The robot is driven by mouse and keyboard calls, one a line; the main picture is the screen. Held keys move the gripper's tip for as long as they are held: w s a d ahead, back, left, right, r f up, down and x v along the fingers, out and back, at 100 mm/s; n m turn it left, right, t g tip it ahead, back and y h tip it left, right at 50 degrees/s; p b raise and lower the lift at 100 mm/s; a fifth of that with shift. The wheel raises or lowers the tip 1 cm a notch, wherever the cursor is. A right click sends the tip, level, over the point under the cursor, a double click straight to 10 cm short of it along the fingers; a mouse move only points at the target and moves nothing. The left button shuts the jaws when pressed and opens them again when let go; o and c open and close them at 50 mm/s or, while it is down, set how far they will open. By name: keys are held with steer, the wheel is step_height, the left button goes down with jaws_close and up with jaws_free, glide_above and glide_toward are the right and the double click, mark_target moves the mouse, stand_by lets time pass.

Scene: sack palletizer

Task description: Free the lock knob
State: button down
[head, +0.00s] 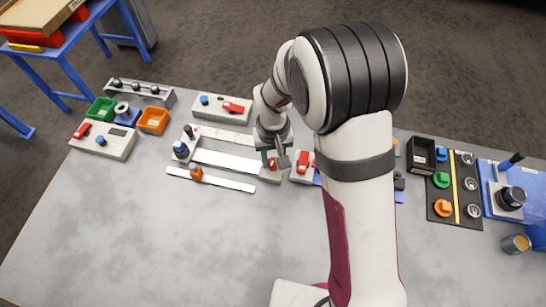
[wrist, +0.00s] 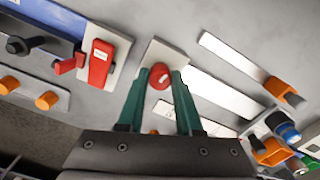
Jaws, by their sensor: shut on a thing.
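A red round lock knob (wrist: 160,76) with a pale mark on its face sits on a light block (wrist: 163,50) at the end of a long white strip (wrist: 220,94). My gripper (wrist: 160,78) has its two teal fingers around the knob, one on each side, shut on it. In the head view my gripper (head: 270,158) is over the same block at the middle of the bench, and the knob is mostly hidden there by the fingers.
A red lever switch (wrist: 100,63) on a light plate stands close beside the block. A white rail with an orange slider (head: 196,174) lies to the left. Green (head: 101,109) and orange (head: 153,120) bins stand farther left. The bench front is clear.

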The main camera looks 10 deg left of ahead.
mark_target(273, 161)
steer(key=shift+w+n, duration=0.1)
steer(key=shift+n, duration=1)
steer(key=c, duration=0.6)
jaws_free()
step_height(273, 161, up, 16)
steer(key=shift+f, duration=0.1)
